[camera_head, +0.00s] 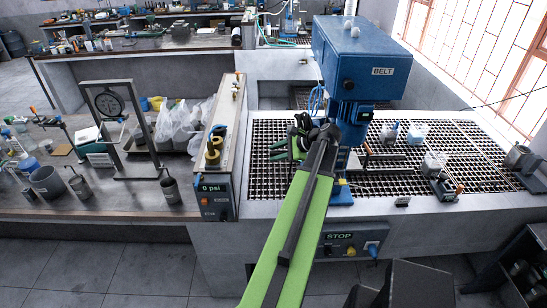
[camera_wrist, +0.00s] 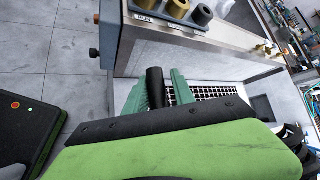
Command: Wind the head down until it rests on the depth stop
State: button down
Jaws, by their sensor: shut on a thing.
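The blue machine head (camera_head: 362,62), with a BELT label on its front, stands over the grated bench, with a blue column and base below it. My gripper (camera_head: 285,150) is just left of the column, its jaws partly hidden behind my green arm. In the wrist view my green jaws (camera_wrist: 157,92) are closed around a black cylindrical handle (camera_wrist: 155,84). The winding crank's other parts are hidden by my arm. I cannot make out the depth stop, or whether the head touches it.
A metal-sided panel (camera_head: 222,130) with a 0 psi display stands left of my gripper. Bottles, blocks and small tools lie on the grating (camera_head: 405,185) to the right. A STOP control panel (camera_head: 352,245) is on the bench front.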

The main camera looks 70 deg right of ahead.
jog(key=shift+w+d+r, duration=0.15)
jog(key=shift+d+r, duration=0.25)
jog(key=shift+r, duration=0.1)
jog(key=c, duration=1.3)
grip_release()
jog(key=shift+c, duration=0.2)
jog(key=shift+o, duration=0.4)
jog(key=shift+a+f, duration=0.1)
jog(key=shift+f, duration=0.05)
jog(key=shift+a+f, duration=0.1)
jog(key=shift+a, duration=0.05)
